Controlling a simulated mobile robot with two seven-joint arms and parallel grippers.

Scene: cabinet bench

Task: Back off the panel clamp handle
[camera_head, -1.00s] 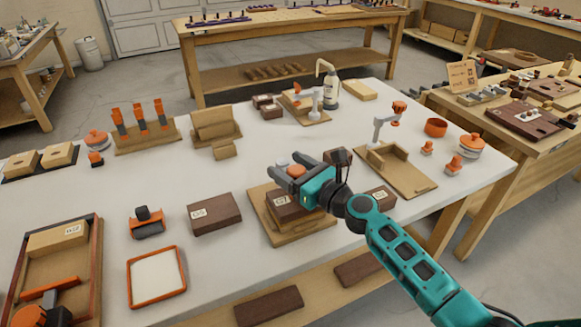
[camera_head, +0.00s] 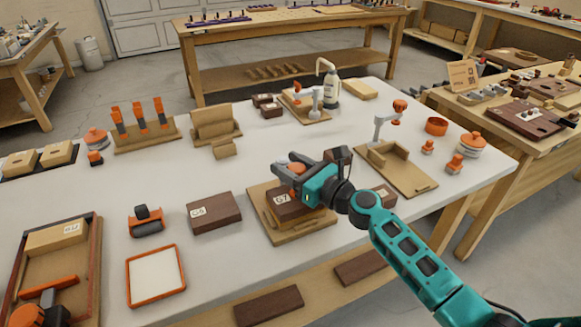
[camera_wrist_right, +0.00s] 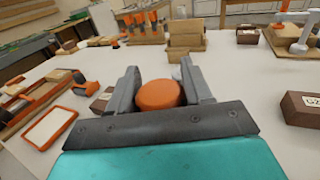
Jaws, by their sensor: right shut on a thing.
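The panel clamp handle, a round orange knob (camera_wrist_right: 159,95), shows between the two grey fingers of my right gripper (camera_wrist_right: 160,88) in the right wrist view. The fingers are shut on it from both sides. In the head view my right gripper (camera_head: 287,172) is over a wooden fixture (camera_head: 262,222) holding a dark block marked G7 (camera_head: 283,213). The orange knob (camera_head: 297,168) is partly covered by the gripper there. The clamp's body below the knob is hidden.
A dark block (camera_head: 215,213) lies left of the fixture, with an orange-rimmed tray (camera_head: 156,276) nearer the front. Another wooden fixture with a grey post and orange knob (camera_head: 399,105) stands to the right.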

